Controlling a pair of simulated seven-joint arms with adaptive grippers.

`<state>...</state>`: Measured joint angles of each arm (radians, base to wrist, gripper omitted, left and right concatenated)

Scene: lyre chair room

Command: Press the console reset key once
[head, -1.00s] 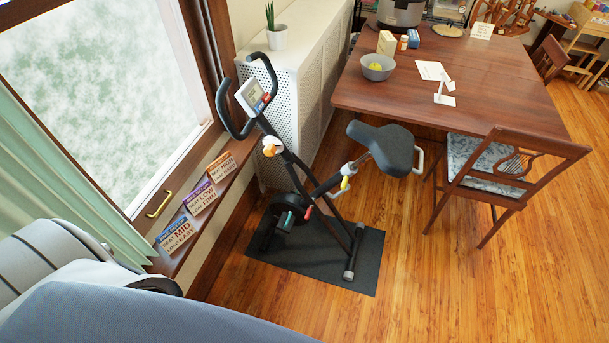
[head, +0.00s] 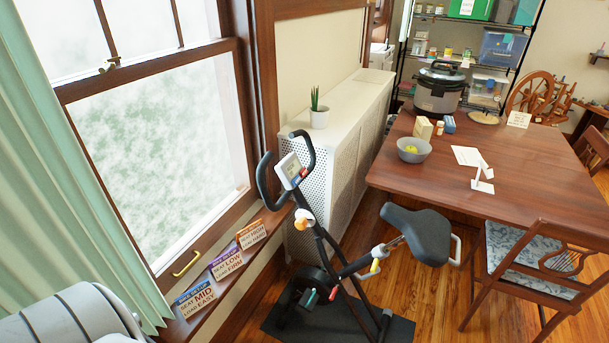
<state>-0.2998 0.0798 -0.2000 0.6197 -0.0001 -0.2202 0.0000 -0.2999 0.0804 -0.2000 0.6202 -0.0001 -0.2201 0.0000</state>
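An exercise bike stands on a dark mat by the window, with its console (head: 291,170) mounted between the black handlebars. The console has a pale screen, with small blue and red patches along its lower right side. They are too small to tell which one is the reset key. The bike's dark seat (head: 416,233) is to the right of the console. Neither gripper shows; only a pale grey part of my own body is at the lower left.
Three cards (head: 227,262) with seat and load words stand on the window sill. A white radiator cover (head: 350,130) with a potted plant (head: 319,113) is behind the bike. A wooden table (head: 520,215) and a chair (head: 535,265) are at the right. Some floor between bike and chair is clear.

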